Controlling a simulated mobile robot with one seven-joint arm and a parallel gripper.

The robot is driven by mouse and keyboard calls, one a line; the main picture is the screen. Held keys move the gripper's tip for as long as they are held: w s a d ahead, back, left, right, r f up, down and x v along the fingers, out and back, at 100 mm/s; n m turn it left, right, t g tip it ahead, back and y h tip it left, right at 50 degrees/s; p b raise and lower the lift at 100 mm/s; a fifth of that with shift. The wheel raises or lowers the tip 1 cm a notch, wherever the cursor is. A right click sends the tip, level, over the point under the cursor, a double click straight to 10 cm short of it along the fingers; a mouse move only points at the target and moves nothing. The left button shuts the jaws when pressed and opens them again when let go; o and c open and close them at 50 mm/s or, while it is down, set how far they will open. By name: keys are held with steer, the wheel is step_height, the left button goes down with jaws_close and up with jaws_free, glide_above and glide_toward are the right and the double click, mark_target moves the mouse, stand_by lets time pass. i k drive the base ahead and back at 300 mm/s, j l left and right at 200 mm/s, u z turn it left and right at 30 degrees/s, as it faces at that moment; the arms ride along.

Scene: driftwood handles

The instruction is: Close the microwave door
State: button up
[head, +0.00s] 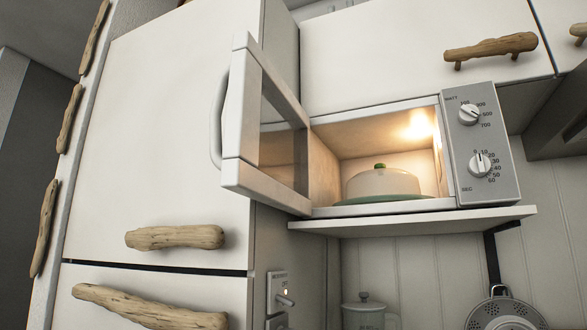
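The microwave (482,145) stands on a white shelf at the right of the head view, its inside lit. Its door (240,110) is hinged on the left and stands wide open, swung out toward me. The door's curved white handle (221,118) is on its outer left side. Inside sits a pale domed cover with a green knob (382,184) on a green plate (385,199). My gripper is not in view.
The shelf (420,219) sticks out under the microwave. Tall white cabinets with driftwood handles (175,237) stand at the left. A wall cabinet (400,50) hangs above. A switch (284,297), a lidded jar (364,312) and a hanging colander (505,314) are below.

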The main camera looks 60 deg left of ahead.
mark_target(267, 130)
steer(key=k+j+u, duration=0.15)
steer(key=j+u, duration=0.15)
steer(key=j, duration=0.6)
steer(key=j+u, duration=0.25)
steer(key=j, duration=0.6)
